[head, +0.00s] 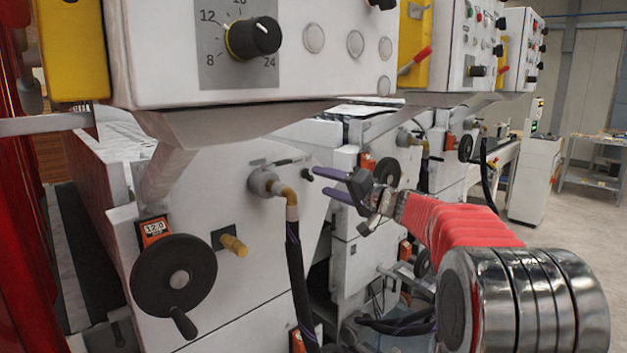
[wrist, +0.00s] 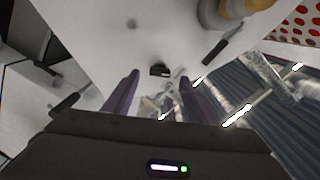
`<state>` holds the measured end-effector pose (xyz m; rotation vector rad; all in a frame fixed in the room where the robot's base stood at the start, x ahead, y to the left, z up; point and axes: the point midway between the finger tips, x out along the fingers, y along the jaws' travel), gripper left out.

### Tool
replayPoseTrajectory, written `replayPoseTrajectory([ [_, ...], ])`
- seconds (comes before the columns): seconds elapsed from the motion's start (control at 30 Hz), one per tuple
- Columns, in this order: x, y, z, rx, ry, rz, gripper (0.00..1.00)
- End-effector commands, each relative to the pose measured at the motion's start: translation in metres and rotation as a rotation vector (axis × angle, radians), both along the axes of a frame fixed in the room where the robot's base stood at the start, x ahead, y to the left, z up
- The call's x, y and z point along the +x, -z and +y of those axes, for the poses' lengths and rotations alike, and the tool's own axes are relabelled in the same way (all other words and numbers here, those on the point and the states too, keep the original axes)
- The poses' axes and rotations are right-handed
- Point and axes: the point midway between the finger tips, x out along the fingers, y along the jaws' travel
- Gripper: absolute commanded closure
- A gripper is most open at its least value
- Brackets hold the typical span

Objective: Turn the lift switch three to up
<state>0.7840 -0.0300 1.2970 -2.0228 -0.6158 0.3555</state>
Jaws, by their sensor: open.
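A small black switch (head: 307,174) sits on the white side panel of the nearest coater unit. It also shows in the wrist view (wrist: 160,71), ahead of and between my fingertips. I cannot read a label or tell its setting. My gripper (head: 322,181) is open, with its two purple fingers pointing at the panel just right of the switch. In the wrist view the fingers (wrist: 160,80) are apart with nothing between them. Whether the tips touch the switch is not clear.
A brass-coloured elbow fitting (head: 282,190) with a black hose is left of the switch. The control box (head: 300,65) overhangs above. Another handwheel (head: 387,171) lies behind my gripper.

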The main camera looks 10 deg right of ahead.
Motion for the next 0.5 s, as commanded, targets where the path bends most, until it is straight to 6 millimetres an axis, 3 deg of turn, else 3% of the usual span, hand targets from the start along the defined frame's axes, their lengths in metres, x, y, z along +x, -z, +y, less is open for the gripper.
replayPoseTrajectory([
  [0.23,0.031,0.001,0.020,-0.001,0.000,0.001,0.48],
  [0.5,0.043,0.000,0.028,0.000,0.001,0.001,0.48],
])
